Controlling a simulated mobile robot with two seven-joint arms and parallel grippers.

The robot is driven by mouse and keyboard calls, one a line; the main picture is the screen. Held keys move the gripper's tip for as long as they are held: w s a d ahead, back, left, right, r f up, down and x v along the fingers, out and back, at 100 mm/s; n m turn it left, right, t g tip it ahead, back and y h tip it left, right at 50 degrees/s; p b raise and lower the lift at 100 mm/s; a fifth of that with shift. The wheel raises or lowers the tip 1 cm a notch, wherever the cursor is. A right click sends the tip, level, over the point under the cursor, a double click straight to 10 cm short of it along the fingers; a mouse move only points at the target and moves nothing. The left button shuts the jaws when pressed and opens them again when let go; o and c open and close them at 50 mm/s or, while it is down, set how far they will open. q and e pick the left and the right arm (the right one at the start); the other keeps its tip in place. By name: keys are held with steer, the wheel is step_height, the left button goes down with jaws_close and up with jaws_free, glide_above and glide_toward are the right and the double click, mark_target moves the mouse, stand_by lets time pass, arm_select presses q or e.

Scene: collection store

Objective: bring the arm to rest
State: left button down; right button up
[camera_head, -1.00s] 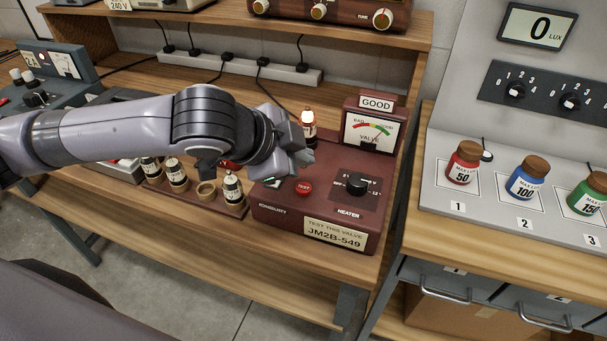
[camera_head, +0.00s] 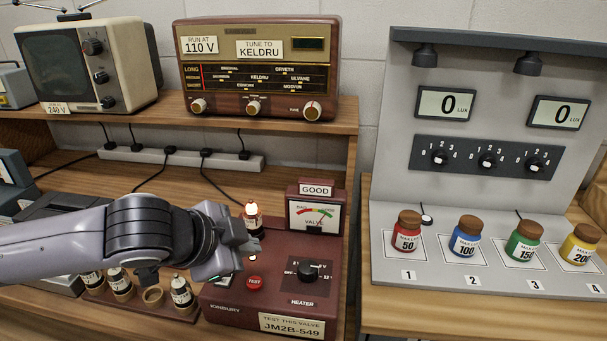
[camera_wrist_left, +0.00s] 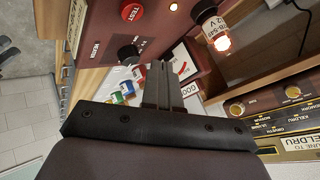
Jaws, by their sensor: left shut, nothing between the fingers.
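My left arm comes in from the left in the head view. Its gripper (camera_head: 246,245) is shut and empty, held above the left part of the maroon valve tester (camera_head: 225,305). In the left wrist view the closed fingers (camera_wrist_left: 163,80) point towards the tester's meter. The tester carries a red TEST button (camera_head: 255,283), a black heater knob (camera_head: 308,271) and a meter (camera_head: 316,217) under a GOOD sign. A glowing valve (camera_head: 252,216) stands in the tester just behind the gripper; it also shows in the left wrist view (camera_wrist_left: 218,38). My right gripper is not in view.
Several valves (camera_head: 182,293) stand in a rack left of the tester. A radio (camera_head: 258,75) and a television (camera_head: 88,65) sit on the shelf above a power strip (camera_head: 180,158). At right, several coloured jars (camera_head: 467,238) stand before a lux panel (camera_head: 490,120).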

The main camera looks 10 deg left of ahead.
arm_select(q)
steer(key=s+d+f+n+h, duration=0.2)
steer(key=s+d+f+n, duration=0.1)
steer(key=s+d+f, duration=0.35)
steer(key=s+a+f+n+g+y, duration=0.55)
steer(key=s+a+f+n, duration=0.35)
steer(key=s+a+f, duration=0.7)
steer(key=w+d+f+t+h, duration=0.1)
steer(key=w+d+f+t, duration=0.2)
steer(key=w+f+t, duration=0.3)
steer(key=shift+f+t+h, duration=0.35)
steer(key=shift+f+t, duration=0.35)
steer(key=shift+t, duration=0.15)
steer(key=shift+d, duration=0.1)
